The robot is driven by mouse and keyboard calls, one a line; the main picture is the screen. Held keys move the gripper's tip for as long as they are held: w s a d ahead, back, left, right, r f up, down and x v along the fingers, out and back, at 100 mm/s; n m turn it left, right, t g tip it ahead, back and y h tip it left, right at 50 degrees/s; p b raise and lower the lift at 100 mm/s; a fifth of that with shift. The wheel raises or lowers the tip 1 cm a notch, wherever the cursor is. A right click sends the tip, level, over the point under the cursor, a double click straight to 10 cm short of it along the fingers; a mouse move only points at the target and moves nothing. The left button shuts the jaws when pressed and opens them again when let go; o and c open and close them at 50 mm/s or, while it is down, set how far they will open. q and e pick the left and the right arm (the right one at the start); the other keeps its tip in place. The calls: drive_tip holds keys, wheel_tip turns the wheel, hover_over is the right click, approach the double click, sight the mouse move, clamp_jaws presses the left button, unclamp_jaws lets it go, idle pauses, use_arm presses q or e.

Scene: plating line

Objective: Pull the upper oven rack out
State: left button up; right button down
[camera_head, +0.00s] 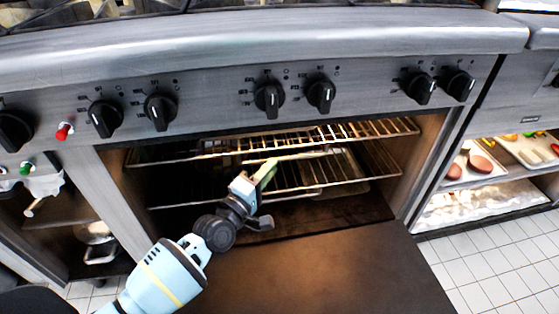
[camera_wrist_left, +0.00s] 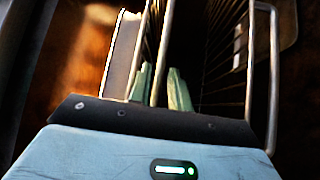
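The upper oven rack (camera_head: 390,127) is a wire rack inside the open oven, above a similar lower rack (camera_head: 375,181). My left gripper (camera_head: 268,172) reaches in from the front, with its pale fingers at the front of the racks near the middle. In the left wrist view, its two pale green fingers (camera_wrist_left: 160,85) stand close together on either side of a rack bar (camera_wrist_left: 165,30). They look shut on this bar, which seems to be the upper rack's front bar. Finger contact is too small to see clearly. My right gripper is out of view.
The oven door (camera_head: 310,270) is folded down in front, below my left arm. Black knobs (camera_head: 270,97) line the panel above the opening. Shelves with food (camera_head: 480,165) stand at the right, and a pot (camera_head: 97,235) sits low at the left.

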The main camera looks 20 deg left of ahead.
sight(279, 158)
use_arm(q)
drive_tip(key=shift+b+x, duration=0.5)
drive_tip(key=shift+x, duration=1.8)
clamp_jaws()
